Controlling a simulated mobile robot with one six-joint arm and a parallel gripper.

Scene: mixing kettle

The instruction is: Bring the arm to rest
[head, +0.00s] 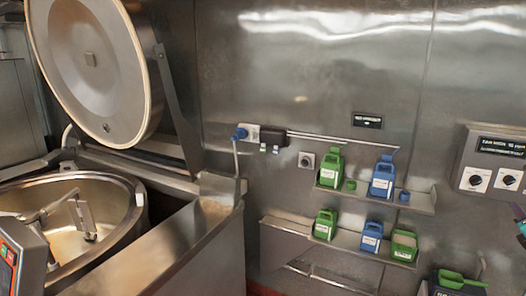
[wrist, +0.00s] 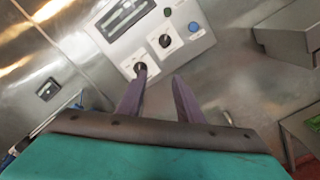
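My gripper (wrist: 161,80) shows in the wrist view with its two dark purple fingers spread apart and nothing between them. It faces the steel wall, below a control panel (wrist: 150,35) with black knobs and a display. I cannot tell how far the fingertips are from the panel. In the head view only a small dark and teal piece, probably of my arm, shows at the right edge, beside the same control panel (head: 492,162).
The mixing kettle (head: 128,222) stands at the left with its round lid (head: 90,55) raised. Two wall shelves (head: 415,201) hold green and blue containers. A green scoop (head: 458,279) lies on a container at the lower right.

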